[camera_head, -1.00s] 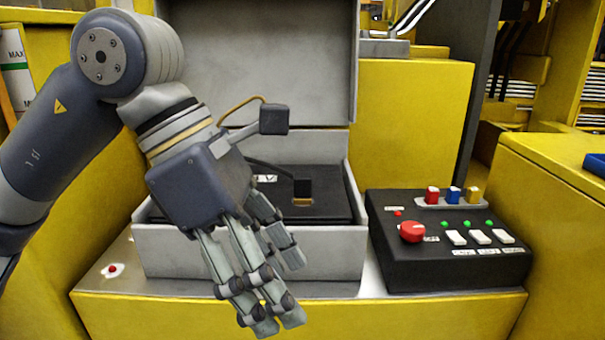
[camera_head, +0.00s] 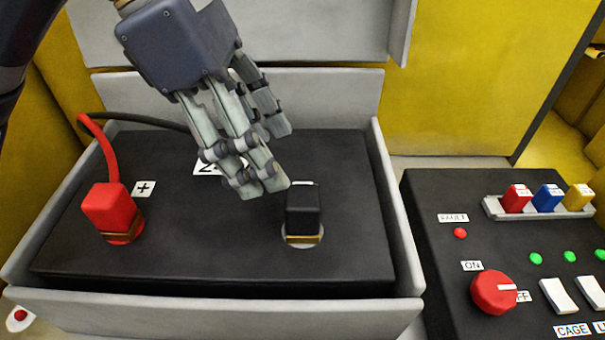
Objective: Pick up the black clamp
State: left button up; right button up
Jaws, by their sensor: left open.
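The black clamp (camera_head: 303,210) stands upright on a round light terminal on the right part of the black battery (camera_head: 200,245). Its lower edge has a brass-coloured band. My left gripper (camera_head: 266,165) comes down from the upper left. It is open and empty, with its fingertips just left of and behind the clamp's top in the picture. I cannot tell whether a fingertip touches the clamp. My right gripper is not in view.
A red clamp (camera_head: 112,212) with a red cable sits at the battery's left, beside a plus label. The grey box's walls (camera_head: 210,312) surround the battery. A black control panel (camera_head: 450,225) with a red knob (camera_head: 494,292) stands to the right.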

aim_at(293, 196)
pick_arm(q)
jog(key=f, duration=0.1)
jog(key=s+d+f, duration=0.1)
jog(key=d+f+p, duration=0.1)
jog(key=f, duration=0.1)
jog(key=shift+s, duration=0.15)
jog(key=shift+f, duration=0.3)
jog(key=shift+w+d+f, duration=0.2)
jog(key=shift+f, duration=0.05)
jog(key=p+x, duration=0.2)
jog(key=x, duration=0.2)
jog(key=shift+s+d+f, duration=0.1)
jog(key=shift+s+d, duration=0.05)
jog(key=shift+d, duration=0.05)
jog(key=shift+f, duration=0.3)
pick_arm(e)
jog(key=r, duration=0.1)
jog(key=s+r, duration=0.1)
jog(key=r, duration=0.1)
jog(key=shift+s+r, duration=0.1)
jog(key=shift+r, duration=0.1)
pick_arm(q)
jog(key=shift+c, duration=1.1)
grip_shut()
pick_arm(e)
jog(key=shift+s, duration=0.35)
